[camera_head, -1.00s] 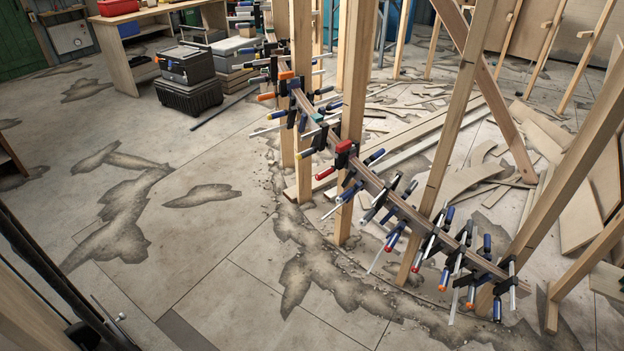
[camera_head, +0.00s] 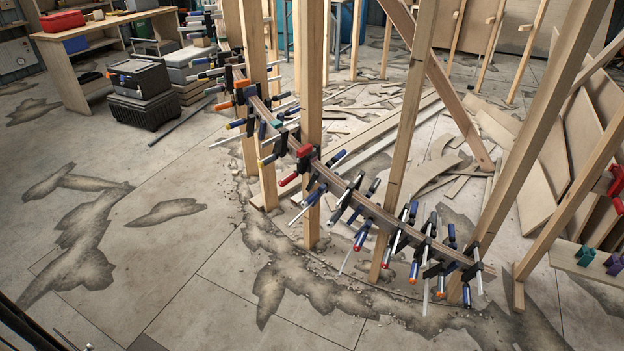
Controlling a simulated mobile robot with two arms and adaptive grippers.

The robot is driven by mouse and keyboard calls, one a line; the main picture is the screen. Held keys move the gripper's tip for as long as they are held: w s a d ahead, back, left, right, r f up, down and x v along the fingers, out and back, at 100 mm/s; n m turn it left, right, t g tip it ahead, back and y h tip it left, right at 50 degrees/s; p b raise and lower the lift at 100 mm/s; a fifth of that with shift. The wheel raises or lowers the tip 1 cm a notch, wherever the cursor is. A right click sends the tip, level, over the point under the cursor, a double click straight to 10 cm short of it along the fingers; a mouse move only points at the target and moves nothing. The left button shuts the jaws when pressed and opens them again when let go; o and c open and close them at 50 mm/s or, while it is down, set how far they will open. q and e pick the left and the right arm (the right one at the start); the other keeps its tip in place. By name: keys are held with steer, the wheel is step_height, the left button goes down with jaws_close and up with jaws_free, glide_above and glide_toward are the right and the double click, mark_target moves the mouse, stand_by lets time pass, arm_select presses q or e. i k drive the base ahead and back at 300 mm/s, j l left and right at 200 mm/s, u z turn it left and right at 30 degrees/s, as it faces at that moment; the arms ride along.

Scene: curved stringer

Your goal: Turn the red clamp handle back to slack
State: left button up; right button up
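A clamp with a red head (camera_head: 304,152) and a red handle (camera_head: 289,179) sits on the curved wooden stringer (camera_head: 340,180), about midway along the part in view. The red handle points down and to the left, on the near side of the stringer. Whether it is tight or slack cannot be told at this size. Several blue-handled clamps (camera_head: 313,196) sit close beside it. Some other clamps have orange or yellow handle ends. Neither of my grippers is in view.
Upright timber posts (camera_head: 312,110) stand along the stringer. Wood offcuts (camera_head: 430,175) litter the floor behind it. Dark toolboxes (camera_head: 140,92) and a workbench (camera_head: 65,65) stand at the upper left. Another red clamp (camera_head: 617,182) is at the right edge. The concrete floor (camera_head: 190,245) at left front is mostly clear.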

mark_target(282, 182)
steer(key=i+j+z, duration=0.15)
steer(key=z, duration=0.2)
steer(key=i+j+z, duration=0.15)
steer(key=j+z, duration=0.15)
steer(key=i+j+z, duration=0.1)
steer(key=j+z, duration=0.25)
steer(key=i+j+z, duration=0.15)
steer(key=j, duration=0.55)
steer(key=i+j+z, duration=0.15)
steer(key=j, duration=0.5)
steer(key=i+j+z, duration=0.15)
steer(key=j, duration=0.6)
steer(key=j+z, duration=0.2)
steer(key=j, duration=0.5)
steer(key=i, duration=0.05)
